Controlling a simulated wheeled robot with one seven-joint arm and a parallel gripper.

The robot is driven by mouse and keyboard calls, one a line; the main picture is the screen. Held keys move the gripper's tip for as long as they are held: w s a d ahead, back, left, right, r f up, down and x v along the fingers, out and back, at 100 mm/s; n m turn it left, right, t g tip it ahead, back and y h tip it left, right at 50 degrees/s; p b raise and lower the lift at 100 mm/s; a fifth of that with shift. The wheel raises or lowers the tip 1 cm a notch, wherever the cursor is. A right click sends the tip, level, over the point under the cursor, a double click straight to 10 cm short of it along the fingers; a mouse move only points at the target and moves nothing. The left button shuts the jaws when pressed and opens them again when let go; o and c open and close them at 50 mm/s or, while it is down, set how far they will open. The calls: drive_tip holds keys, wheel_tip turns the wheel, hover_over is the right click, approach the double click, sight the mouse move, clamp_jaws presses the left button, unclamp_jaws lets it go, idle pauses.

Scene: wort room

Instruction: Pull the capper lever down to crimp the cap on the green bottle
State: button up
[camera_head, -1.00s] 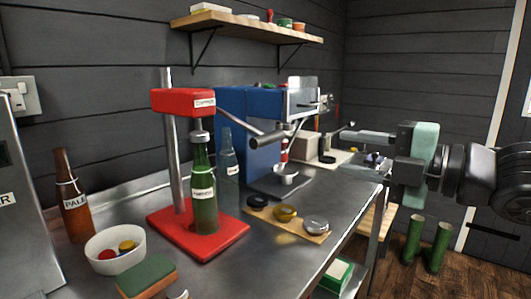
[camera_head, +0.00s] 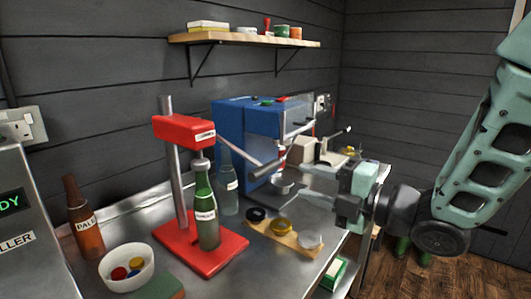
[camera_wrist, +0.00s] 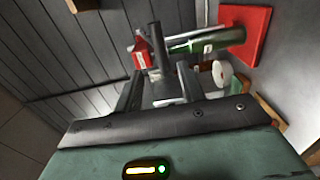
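The red capper (camera_head: 184,130) stands on the steel bench, its head above the green bottle (camera_head: 206,212). The bottle stands upright on the red base (camera_head: 220,250), its top just under the head. The capper lever (camera_head: 235,149) slopes down to the right from the head and ends in a thicker grey grip (camera_head: 268,169). My gripper (camera_head: 295,183) is open, just right of the grip, fingers pointing left. In the wrist view, a dark bar, likely the lever (camera_wrist: 157,45), shows beyond and between the open fingers (camera_wrist: 158,88). I cannot tell whether they touch it.
A blue machine (camera_head: 235,125) stands behind the lever. A board (camera_head: 278,236) with several round pieces lies in front. A white bowl of caps (camera_head: 127,268) and a brown bottle (camera_head: 83,220) are at left. A clear bottle (camera_head: 228,190) stands behind the green one.

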sight(270, 171)
drive_tip(key=p+x, duration=0.2)
drive_tip(key=x, duration=0.9)
drive_tip(key=shift+a, duration=0.1)
drive_tip(key=shift+s+p, duration=0.1)
drive_tip(key=shift+p, duration=0.2)
clamp_jaws()
